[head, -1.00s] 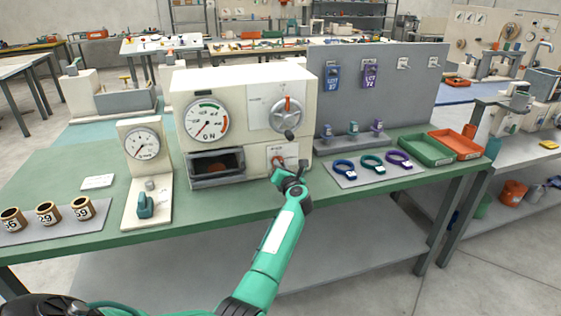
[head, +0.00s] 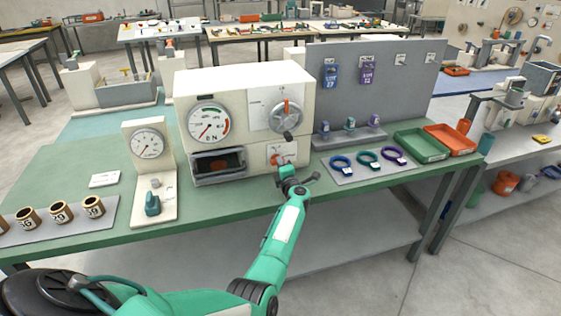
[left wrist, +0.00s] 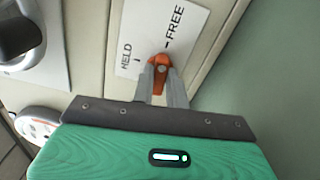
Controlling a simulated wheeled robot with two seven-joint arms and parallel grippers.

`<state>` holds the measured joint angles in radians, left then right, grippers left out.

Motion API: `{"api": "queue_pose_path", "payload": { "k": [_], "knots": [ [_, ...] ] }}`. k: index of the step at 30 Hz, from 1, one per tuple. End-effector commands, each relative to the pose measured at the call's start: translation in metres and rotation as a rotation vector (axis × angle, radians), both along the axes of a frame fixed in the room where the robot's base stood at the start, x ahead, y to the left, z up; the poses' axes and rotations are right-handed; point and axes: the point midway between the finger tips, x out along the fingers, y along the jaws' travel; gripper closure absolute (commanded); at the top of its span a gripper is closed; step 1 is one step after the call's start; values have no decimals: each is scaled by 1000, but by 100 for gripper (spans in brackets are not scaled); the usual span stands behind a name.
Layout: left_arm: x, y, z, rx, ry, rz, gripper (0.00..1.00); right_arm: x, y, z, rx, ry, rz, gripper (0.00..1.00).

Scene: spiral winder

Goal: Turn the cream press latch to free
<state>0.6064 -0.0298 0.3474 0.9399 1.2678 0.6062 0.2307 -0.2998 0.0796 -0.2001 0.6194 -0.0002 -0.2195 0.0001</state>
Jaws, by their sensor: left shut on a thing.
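The cream press (head: 245,95) stands on the green bench. Its small orange latch (head: 276,160) is low on the press front, at the right. In the left wrist view the latch (left wrist: 160,62) sits on a white plate (left wrist: 165,30) marked HELD and FREE. My left gripper (head: 284,170) is at the latch, and its two fingers (left wrist: 161,80) are shut around the orange handle. The fingers partly hide the handle, so I cannot tell which mark it points to. My right gripper is not in view.
A dark lever knob (head: 288,136) sticks out just above the latch. A grey mat (head: 347,177) with several coloured rings lies to the right, near green (head: 424,155) and orange (head: 470,146) trays. A small gauge stand (head: 155,205) is to the left.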

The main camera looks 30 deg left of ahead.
Motion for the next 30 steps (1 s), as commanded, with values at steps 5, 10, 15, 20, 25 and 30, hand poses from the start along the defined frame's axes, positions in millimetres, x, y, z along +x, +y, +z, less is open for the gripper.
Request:
{"api": "queue_pose_path", "payload": {
  "k": [5, 10, 15, 20, 25, 30],
  "knots": [
    [0, -1, 0, 52, 63, -2, 100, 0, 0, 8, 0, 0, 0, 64],
    [0, -1, -1, 81, 96, -1, 100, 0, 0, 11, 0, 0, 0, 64],
    [0, -1, -1, 93, 110, -1, 100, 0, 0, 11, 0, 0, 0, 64],
    [0, -1, -2, 95, 112, -1, 100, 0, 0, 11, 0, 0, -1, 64],
    [0, -1, -2, 94, 112, -1, 100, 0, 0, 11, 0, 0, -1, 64],
    [0, -1, -1, 93, 111, -1, 64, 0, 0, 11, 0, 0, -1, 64]
  ]
}}
